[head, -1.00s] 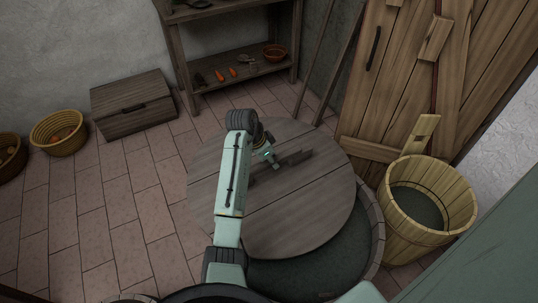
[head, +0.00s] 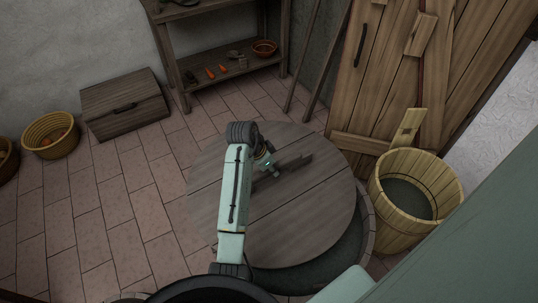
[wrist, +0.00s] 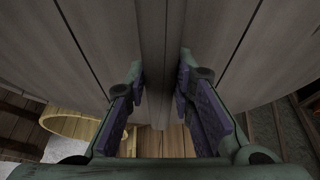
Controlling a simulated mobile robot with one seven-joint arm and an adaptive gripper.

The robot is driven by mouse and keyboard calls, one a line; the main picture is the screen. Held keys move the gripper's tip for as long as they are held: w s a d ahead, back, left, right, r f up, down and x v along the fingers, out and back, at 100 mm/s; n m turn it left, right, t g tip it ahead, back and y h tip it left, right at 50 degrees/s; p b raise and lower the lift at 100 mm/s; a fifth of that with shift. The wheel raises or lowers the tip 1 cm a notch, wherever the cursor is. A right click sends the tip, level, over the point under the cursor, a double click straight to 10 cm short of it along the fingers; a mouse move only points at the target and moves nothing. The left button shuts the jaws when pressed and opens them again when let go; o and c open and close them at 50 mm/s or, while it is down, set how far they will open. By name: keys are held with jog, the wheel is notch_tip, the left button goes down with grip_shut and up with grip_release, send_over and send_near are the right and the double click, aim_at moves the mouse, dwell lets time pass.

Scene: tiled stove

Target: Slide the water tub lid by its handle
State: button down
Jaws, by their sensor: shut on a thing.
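The round plank lid (head: 300,215) lies over the wooden water tub (head: 367,212), off to its left, leaving a dark crescent of the tub's inside uncovered at lower right. The lid's raised bar handle (head: 295,163) runs across its upper part. My gripper (head: 272,164) is at the handle's left part, reached from the left. In the wrist view, my gripper's purple-padded fingers (wrist: 161,85) stand on both sides of the handle (wrist: 158,40) and are shut on it. The exact finger contact is partly hidden in the head view.
A wooden bucket (head: 443,189) stands just right of the tub, near the plank door (head: 385,75). A chest (head: 122,106), a basket (head: 45,146) and a shelf (head: 222,76) stand along the back and left. The tiled floor (head: 120,220) left of the lid is clear.

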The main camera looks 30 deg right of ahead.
jog(key=shift+s+p, duration=0.5)
jog(key=shift+s, duration=0.85)
jog(key=shift+s+a+p, duration=0.15)
jog(key=shift+s+p, duration=0.85)
jog(key=shift+s, duration=1.7)
jog(key=shift+s+a+p, duration=0.15)
jog(key=shift+s+p, duration=0.85)
jog(key=shift+s, duration=1.7)
jog(key=c, duration=1.3)
grip_release()
jog(key=shift+w, duration=0.15)
jog(key=shift+a, duration=0.1)
jog(key=v, duration=0.7)
jog(key=shift+r, duration=0.25)
jog(key=shift+a, duration=0.1)
